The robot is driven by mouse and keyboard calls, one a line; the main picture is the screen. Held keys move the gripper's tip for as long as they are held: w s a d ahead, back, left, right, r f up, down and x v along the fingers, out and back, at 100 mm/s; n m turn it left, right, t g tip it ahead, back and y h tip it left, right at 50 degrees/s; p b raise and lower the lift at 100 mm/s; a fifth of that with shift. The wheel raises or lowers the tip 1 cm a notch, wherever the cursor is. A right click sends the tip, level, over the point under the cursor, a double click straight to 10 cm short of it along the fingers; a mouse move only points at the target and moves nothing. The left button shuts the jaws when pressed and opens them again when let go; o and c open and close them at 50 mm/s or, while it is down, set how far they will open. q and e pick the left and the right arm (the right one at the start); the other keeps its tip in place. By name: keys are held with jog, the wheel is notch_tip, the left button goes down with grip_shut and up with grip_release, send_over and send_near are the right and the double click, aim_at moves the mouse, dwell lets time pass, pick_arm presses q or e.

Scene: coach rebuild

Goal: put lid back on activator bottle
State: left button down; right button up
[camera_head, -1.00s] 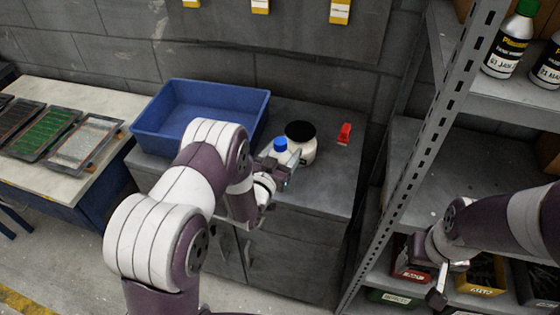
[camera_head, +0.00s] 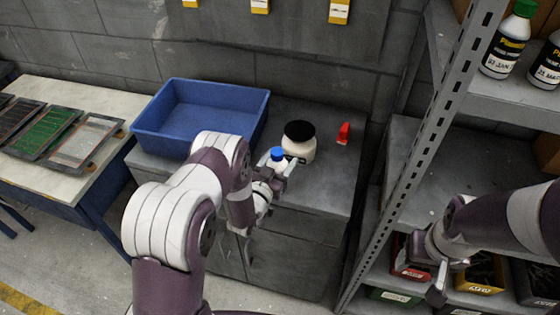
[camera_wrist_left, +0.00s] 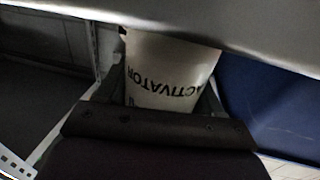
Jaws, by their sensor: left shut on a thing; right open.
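The activator bottle (camera_head: 276,164) is small and white with a blue lid (camera_head: 277,153) on its top. In the left wrist view the bottle (camera_wrist_left: 168,72) shows its ACTIVATOR label, upside down, between the fingers. My left gripper (camera_head: 279,172) is shut on the bottle and holds it near the front of the grey cabinet top (camera_head: 320,185). I cannot tell whether the bottle touches the top, or how tight the lid is. My right gripper (camera_head: 439,284) is open and empty, low at the right by the shelf bins.
A cream jar with a black lid (camera_head: 299,142) stands just behind the bottle. A red object (camera_head: 343,133) lies to its right. A blue tray (camera_head: 187,152) is at the left. The metal rack (camera_head: 432,135) with bins stands at the right. The cabinet's right side is clear.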

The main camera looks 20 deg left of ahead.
pick_arm(q)
jog(key=shift+f, duration=0.2)
jog(key=shift+c, duration=0.8)
grip_release()
jog(key=shift+r, duration=0.15)
jog(key=shift+s, duration=0.15)
jog(key=s+a+b, duration=0.2)
jog(key=s, duration=0.9)
jog(key=shift+s+a, duration=0.15)
jog(key=shift+s, duration=0.1)
